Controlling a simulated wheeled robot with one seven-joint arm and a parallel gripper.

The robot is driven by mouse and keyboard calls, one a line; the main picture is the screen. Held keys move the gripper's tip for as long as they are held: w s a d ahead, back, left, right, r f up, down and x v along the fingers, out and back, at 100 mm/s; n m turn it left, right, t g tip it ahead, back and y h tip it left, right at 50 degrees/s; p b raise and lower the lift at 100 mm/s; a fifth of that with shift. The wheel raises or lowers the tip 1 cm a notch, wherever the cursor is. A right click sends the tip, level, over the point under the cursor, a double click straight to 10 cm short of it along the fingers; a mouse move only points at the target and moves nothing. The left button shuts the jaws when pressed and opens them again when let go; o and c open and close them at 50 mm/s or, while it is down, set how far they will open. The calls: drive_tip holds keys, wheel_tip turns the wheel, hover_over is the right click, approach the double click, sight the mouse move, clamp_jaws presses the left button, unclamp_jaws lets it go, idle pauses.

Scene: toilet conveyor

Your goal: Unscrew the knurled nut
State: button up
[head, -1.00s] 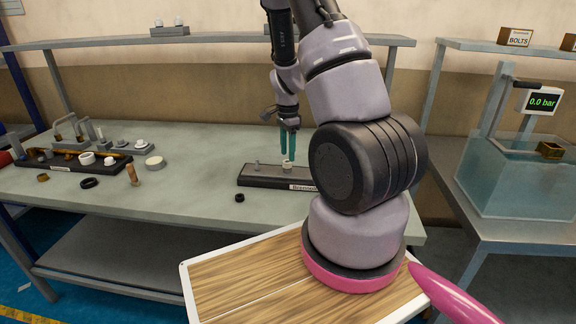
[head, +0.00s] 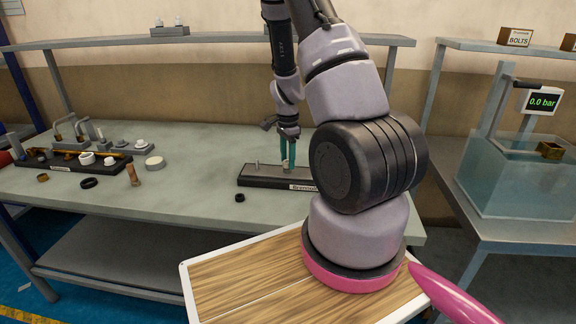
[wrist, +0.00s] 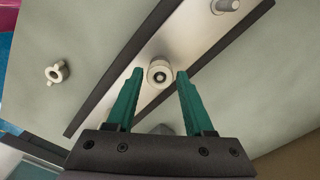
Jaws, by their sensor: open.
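A pale round nut with a dark centre (wrist: 158,73), which looks like the knurled nut, sits on the light top of a long dark-sided fixture (wrist: 108,93). In the head view the fixture (head: 262,182) lies on the bench, and the nut is largely hidden by my fingers. My gripper (wrist: 160,72) is open, with one green fingertip on each side of the nut. Gaps show between the fingertips and the nut in the wrist view. I cannot tell the height of the tips exactly. My gripper also shows in the head view (head: 288,160), pointing down.
A short post (head: 257,166) stands on the fixture's left end. A small dark ring (head: 239,197) lies on the bench in front. A tray of parts (head: 60,170) and loose rings are at the left. A water tank (head: 525,185) stands at the right.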

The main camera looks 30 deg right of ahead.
clamp_jaws()
drive_tip(key=n, duration=0.5)
drive_tip(key=n, duration=0.5)
drive_tip(key=shift+w+r, duration=0.1)
drive_tip(key=n, duration=0.5)
